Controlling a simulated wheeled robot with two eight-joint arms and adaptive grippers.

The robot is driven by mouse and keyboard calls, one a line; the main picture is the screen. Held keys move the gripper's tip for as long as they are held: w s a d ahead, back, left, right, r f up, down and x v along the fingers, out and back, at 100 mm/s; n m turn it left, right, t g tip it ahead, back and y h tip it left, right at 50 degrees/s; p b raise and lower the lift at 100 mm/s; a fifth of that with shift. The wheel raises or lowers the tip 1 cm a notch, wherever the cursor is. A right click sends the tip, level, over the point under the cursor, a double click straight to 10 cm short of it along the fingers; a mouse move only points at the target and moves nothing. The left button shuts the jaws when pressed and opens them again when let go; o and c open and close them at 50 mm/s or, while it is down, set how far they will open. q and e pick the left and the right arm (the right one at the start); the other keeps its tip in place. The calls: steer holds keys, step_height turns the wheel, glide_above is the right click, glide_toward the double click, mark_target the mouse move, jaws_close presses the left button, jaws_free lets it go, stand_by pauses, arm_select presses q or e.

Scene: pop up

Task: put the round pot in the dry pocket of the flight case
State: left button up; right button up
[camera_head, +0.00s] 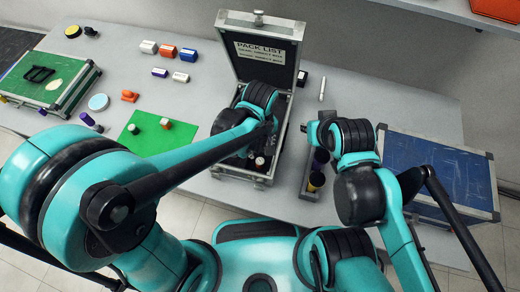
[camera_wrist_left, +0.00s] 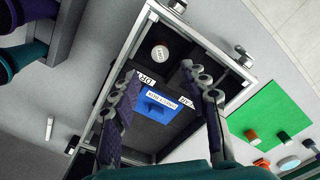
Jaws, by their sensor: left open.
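The open flight case (camera_head: 232,172) stands at the middle of the table, lid up with a PACK LIST label. Small white pocket labels (camera_wrist_left: 145,78) are partly hidden by the fingers. My right gripper (camera_head: 308,129) is right of the case; its jaws are unclear.
A blue block with a white label (camera_wrist_left: 157,106) lies inside the case. A green mat (camera_head: 150,136) with small pots is to the left. A grey holder with dark cylinders (camera_head: 317,180) stands close to the right, and a blue case (camera_head: 430,165) farther right.

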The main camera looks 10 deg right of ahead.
arm_select(q)
steer(key=a+r+m+t, duration=0.1)
steer(key=a+r+t, duration=0.1)
steer(key=a+r, duration=0.2)
steer(key=a+r+m+t, duration=0.2)
steer(key=a+r, duration=0.2)
steer(key=a, duration=0.6)
steer(key=s+a+r+m+t, duration=0.1)
steer(key=a+r+m+t, duration=0.1)
steer(key=a, duration=0.5)
step_height(320, 180, up, 2)
steer(key=shift+a+r+t, duration=0.1)
steer(key=shift+a+t, duration=0.3)
steer(key=shift+t, duration=0.2)
